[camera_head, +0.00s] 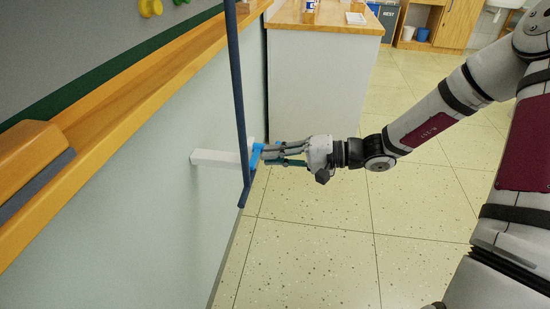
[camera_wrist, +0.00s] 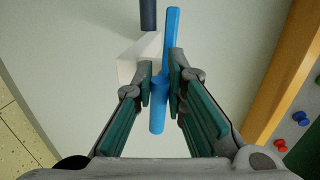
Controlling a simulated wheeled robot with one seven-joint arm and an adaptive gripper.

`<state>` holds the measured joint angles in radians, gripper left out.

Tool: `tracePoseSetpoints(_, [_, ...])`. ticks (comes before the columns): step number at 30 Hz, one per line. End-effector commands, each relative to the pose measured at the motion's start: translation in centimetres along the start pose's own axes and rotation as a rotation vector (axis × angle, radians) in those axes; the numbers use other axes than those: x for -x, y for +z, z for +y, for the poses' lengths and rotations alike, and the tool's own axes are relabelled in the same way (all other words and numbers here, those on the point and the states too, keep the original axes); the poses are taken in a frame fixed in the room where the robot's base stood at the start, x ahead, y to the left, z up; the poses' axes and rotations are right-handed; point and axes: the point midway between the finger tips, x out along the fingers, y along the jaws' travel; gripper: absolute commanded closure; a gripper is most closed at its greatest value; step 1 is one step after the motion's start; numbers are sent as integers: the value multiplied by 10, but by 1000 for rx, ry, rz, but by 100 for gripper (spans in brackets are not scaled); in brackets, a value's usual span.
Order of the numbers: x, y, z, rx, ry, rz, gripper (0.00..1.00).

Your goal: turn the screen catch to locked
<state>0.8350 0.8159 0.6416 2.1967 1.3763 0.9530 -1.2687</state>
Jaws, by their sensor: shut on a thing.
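The screen catch shows a blue handle (camera_head: 256,154) at the end of a white block (camera_head: 216,159) that stands out from the pale wall. In the wrist view the handle has a long blue bar (camera_wrist: 171,35) and a round blue grip (camera_wrist: 157,112). The white block (camera_wrist: 130,66) is behind and left of it there. My gripper (camera_head: 270,155) reaches in from the right in the head view. Its two fingers (camera_wrist: 161,78) are shut on the blue grip, one on each side. The fingers hide part of the handle.
A dark blue pole (camera_head: 240,100) hangs down close beside the handle. A wooden ledge (camera_head: 115,85) with a wooden block (camera_head: 30,155) on it runs along the wall above. A cabinet (camera_head: 320,80) stands farther back. The tiled floor (camera_head: 320,240) is clear.

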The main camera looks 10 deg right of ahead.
Motion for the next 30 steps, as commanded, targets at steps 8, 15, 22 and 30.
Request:
tracePoseSetpoints(8, [-2, 1, 3, 9, 8, 0, 100])
tracePoseSetpoints(15, [-2, 0, 3, 9, 8, 2, 100])
tracePoseSetpoints(22, [-1, -1, 2, 11, 6, 4, 66])
tracePoseSetpoints(30, [0, -1, 1, 12, 4, 5, 66])
